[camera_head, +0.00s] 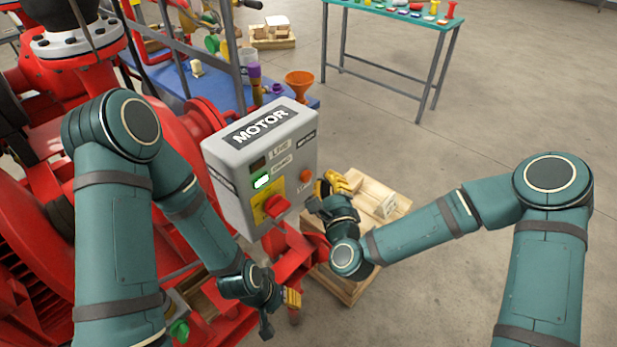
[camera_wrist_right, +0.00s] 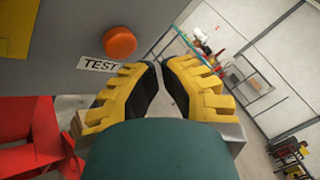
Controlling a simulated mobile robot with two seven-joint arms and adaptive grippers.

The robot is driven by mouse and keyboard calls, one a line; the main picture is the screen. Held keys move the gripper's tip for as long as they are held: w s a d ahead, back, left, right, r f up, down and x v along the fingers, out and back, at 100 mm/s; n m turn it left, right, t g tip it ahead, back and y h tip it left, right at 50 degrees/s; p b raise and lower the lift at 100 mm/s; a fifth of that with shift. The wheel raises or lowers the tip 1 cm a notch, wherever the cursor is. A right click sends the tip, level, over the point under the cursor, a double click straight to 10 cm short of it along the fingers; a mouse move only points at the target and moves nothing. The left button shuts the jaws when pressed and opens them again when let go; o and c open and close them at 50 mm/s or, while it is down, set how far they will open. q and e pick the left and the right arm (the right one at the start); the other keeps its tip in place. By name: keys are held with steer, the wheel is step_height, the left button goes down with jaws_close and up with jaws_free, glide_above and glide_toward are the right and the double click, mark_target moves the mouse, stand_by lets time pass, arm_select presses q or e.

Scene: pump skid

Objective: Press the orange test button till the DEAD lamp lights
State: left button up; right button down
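The grey motor box (camera_head: 228,150) carries an orange test button (camera_head: 305,175) on its right part. The button also shows in the right wrist view (camera_wrist_right: 120,41), above a TEST label (camera_wrist_right: 97,64). A lamp (camera_head: 262,181) on the box glows pale green beside what looks like the DEAD label; the lamp above it (camera_head: 258,162) is dark. My right gripper (camera_head: 330,186) is just right of the button, its fingertips (camera_wrist_right: 160,66) close together, with nothing visible between them. They appear apart from the button. My left gripper (camera_head: 279,309) hangs below the box; its finger gap is unclear.
A red switch handle (camera_head: 277,204) on a yellow plate sticks out of the box. Red pump frame parts (camera_head: 285,262) lie below and left. A wooden pallet (camera_head: 345,288) stands on the floor behind my right gripper. A green table (camera_head: 395,16) with small items is farther back.

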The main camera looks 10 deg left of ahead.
steer(key=s+d, duration=0.2)
steer(key=d, duration=0.1)
steer(key=shift+s+d, duration=0.3)
stand_by(0.7)
steer(key=s+f+n+g+y, duration=0.1)
steer(key=s+f+n+g, duration=0.25)
steer(key=f+n, duration=0.3)
steer(key=s+f+n+g, duration=0.3)
steer(key=f+n+g, duration=0.25)
steer(key=f, duration=0.25)
steer(key=s+d+f+n+g+h, duration=0.2)
steer(key=s+d+f+n+g, duration=0.5)
steer(key=s+f+n, duration=0.1)
steer(key=s+n, duration=0.1)
steer(key=s, duration=0.1)
steer(key=shift+s+d+f+h, duration=0.3)
